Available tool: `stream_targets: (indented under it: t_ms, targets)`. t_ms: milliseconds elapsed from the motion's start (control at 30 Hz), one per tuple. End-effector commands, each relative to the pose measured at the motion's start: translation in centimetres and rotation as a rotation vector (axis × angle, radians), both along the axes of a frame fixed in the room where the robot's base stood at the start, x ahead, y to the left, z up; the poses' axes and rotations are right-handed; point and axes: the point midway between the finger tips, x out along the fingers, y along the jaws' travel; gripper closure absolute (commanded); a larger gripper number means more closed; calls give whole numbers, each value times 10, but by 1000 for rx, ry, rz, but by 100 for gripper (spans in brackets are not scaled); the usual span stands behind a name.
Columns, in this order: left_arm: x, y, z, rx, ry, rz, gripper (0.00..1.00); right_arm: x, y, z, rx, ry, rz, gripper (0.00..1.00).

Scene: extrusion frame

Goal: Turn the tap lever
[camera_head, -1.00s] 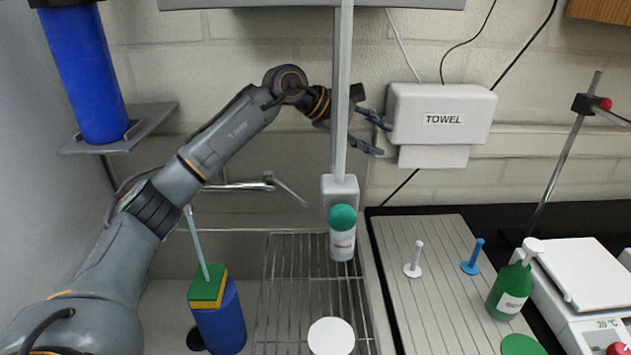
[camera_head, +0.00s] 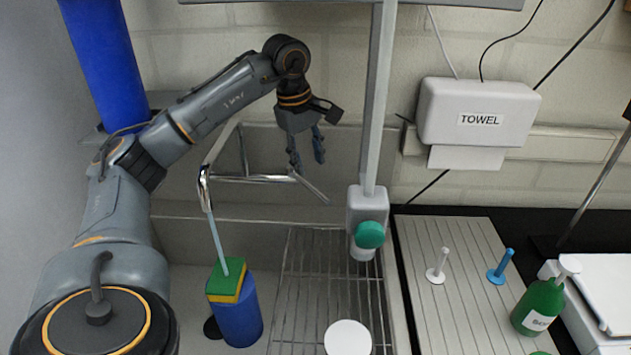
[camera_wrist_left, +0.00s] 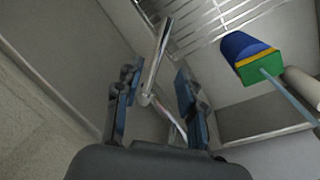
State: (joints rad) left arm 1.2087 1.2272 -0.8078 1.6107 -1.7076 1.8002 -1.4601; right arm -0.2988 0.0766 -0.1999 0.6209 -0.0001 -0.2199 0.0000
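The tap is chrome, with a spout (camera_head: 204,185) at left and a thin lever (camera_head: 311,188) slanting down to the right at its other end. My left gripper (camera_head: 308,158) is open, pointing down just above and behind the lever's base. In the left wrist view the chrome lever (camera_wrist_left: 157,62) runs up between the two open blue-padded fingers of the gripper (camera_wrist_left: 153,95). I see a gap on each side of it, and no clear contact. My right gripper is not in view.
A grey post (camera_head: 376,120) rises right of the gripper. A towel dispenser (camera_head: 478,115) hangs on the wall. A wire rack (camera_head: 300,290) lies in front.

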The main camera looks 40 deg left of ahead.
Motion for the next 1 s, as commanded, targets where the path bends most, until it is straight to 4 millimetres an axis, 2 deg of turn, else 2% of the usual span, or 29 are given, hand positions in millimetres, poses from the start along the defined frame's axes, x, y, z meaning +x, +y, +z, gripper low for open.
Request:
stream_targets:
  t_ms: [200,400,567,800,867,1000]
  targets:
    - [8,-2,-43,1,3,0,61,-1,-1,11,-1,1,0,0]
    - [14,-3,-68,0,0,0,61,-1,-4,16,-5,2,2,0]
    - [15,-3,-76,0,-1,-1,61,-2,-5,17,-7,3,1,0]
    - [15,-3,-77,0,-2,-1,61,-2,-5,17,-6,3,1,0]
    - [16,-3,-77,0,-2,-1,71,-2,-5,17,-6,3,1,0]
    - [15,-3,-76,0,-2,-1,99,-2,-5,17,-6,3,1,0]
